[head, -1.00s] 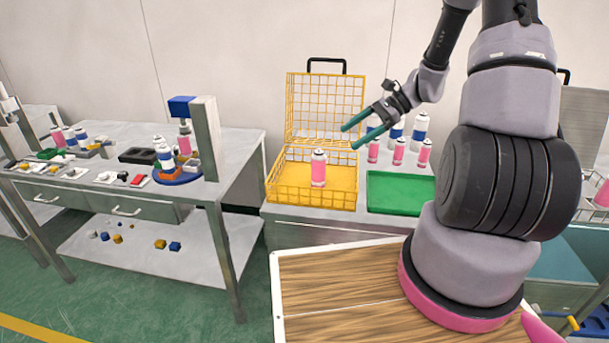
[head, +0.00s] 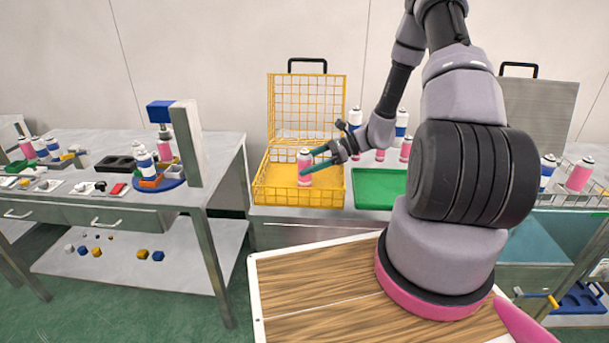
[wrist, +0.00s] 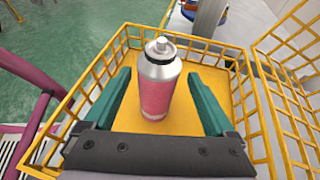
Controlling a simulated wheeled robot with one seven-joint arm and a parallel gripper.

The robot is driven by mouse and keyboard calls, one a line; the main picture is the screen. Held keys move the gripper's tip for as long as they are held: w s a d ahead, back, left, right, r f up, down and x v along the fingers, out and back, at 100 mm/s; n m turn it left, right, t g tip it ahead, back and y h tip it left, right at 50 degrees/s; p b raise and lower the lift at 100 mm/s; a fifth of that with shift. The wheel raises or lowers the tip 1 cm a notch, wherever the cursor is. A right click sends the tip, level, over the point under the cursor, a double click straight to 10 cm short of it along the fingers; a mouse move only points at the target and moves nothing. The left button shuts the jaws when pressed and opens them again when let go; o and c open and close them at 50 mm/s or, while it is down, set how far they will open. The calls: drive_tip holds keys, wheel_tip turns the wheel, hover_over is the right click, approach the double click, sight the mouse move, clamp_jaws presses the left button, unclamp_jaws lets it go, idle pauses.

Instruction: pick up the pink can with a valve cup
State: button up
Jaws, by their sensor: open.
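A pink can with a silver top and a valve cup (head: 304,168) stands upright in the open yellow wire basket (head: 330,197). In the wrist view the pink can (wrist: 156,95) stands between the two green fingers of my gripper (wrist: 162,100), with a gap on each side. My gripper (head: 318,160) is open, low over the basket, its fingertips at the can in the head view. Whether a finger touches the can is not clear.
A green tray (head: 378,190) sits right of the basket, with several pink and blue cans behind it. The basket's raised yellow lid (head: 305,105) stands behind. A bench with a crimping station (head: 187,130) is at left. The basket's wire walls surround the can.

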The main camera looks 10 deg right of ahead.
drive_tip(key=shift+s+x, duration=0.2)
drive_tip(key=shift+x, duration=1.7)
drive_tip(key=c, duration=1.4)
drive_tip(key=shift+w, duration=0.1)
clamp_jaws()
drive_tip(key=shift+r, duration=0.2)
